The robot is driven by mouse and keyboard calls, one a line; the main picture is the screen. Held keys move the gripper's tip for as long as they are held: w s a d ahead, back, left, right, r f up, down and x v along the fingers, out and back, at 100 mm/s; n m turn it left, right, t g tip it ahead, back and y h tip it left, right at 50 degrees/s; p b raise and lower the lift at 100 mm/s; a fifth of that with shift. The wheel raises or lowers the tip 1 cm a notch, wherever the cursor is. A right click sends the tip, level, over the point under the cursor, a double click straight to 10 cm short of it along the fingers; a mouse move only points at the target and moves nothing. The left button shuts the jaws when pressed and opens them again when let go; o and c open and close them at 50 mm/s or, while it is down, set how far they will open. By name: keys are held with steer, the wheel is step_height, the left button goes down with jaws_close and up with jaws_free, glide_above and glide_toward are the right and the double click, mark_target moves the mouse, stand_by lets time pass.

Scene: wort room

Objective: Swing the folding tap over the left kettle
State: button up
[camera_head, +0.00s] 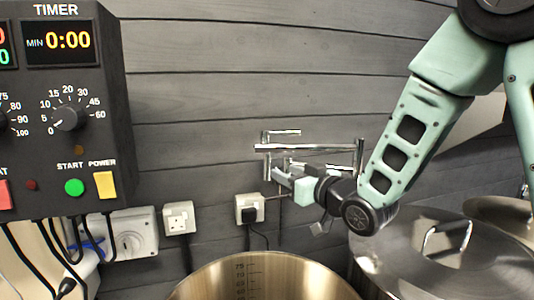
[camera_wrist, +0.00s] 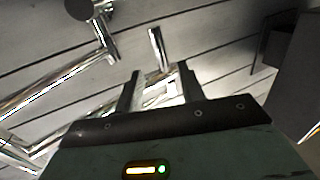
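The chrome folding tap (camera_head: 310,149) is on the grey plank wall, with its jointed tubes folded in front of the planks. An open steel kettle (camera_head: 200,282) with a marked scale inside stands below it, left of a lidded kettle (camera_head: 400,240). My gripper (camera_head: 280,178) is at the tap's lower left part. In the wrist view my gripper (camera_wrist: 160,82) has its fingers apart, with a bright chrome piece of the tap (camera_wrist: 156,48) ahead of and partly between them. I cannot tell whether the fingers touch it. The wrist view also shows the tap's longer tubes at left.
A black control box (camera_head: 100,130) with a timer hangs at the left. The lid handle (camera_head: 446,240) sticks up at the right. Bare wall lies between box and tap.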

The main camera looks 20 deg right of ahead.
mark_target(270, 165)
steer(key=p+x, duration=0.3)
steer(key=x, duration=0.4)
steer(key=shift+w+a+r, duration=0.1)
steer(key=shift+w, duration=0.1)
steer(key=shift+w+a, duration=0.2)
steer(key=shift+w, duration=0.4)
jaws_close()
